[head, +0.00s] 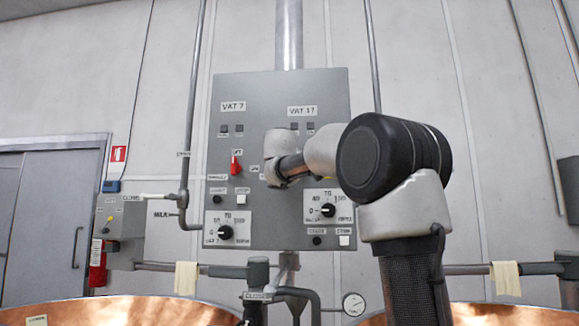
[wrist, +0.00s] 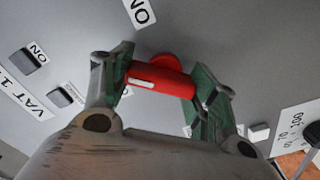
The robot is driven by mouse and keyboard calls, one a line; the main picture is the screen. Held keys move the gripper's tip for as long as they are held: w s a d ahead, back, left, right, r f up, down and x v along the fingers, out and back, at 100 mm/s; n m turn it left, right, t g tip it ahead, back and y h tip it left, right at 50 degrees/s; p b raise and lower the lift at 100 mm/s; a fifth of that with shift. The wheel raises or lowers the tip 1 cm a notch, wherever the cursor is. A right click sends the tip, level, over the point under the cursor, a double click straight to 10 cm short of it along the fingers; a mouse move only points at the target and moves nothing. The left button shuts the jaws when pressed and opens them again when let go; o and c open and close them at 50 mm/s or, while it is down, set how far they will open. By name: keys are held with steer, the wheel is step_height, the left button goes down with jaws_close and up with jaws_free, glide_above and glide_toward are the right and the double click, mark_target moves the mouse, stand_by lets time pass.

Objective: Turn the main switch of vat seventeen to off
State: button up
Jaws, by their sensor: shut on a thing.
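The red main switch (wrist: 165,80) of vat seventeen is between the fingers of my gripper (wrist: 160,86) in the wrist view. The fingers are shut on its bar, one at each end. The bar lies roughly across the picture, with its white mark toward the left end, on the side of the VAT 17 plate (wrist: 28,92). An ON label (wrist: 140,12) stands above, away from the marked end. Another white label is mostly hidden by the left finger. In the head view my wrist hides this switch, below the VAT 17 plate (head: 302,111) on the grey panel (head: 260,88).
On the panel's left half is vat 7's red switch (head: 236,166). Black dials sit below, one for vat 7 (head: 225,232) and one on the right (head: 328,210). Copper vats (head: 120,311) stand in front, with pipes and a gauge (head: 354,303) between them.

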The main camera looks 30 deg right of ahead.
steer(key=n, duration=0.3)
steer(key=shift+w+f+n, duration=0.1)
steer(key=shift+n, duration=0.2)
steer(key=shift+a+n, duration=0.1)
steer(key=shift+n, duration=1.9)
steer(key=o, duration=1)
steer(key=shift+a, duration=0.1)
steer(key=v, duration=1.2)
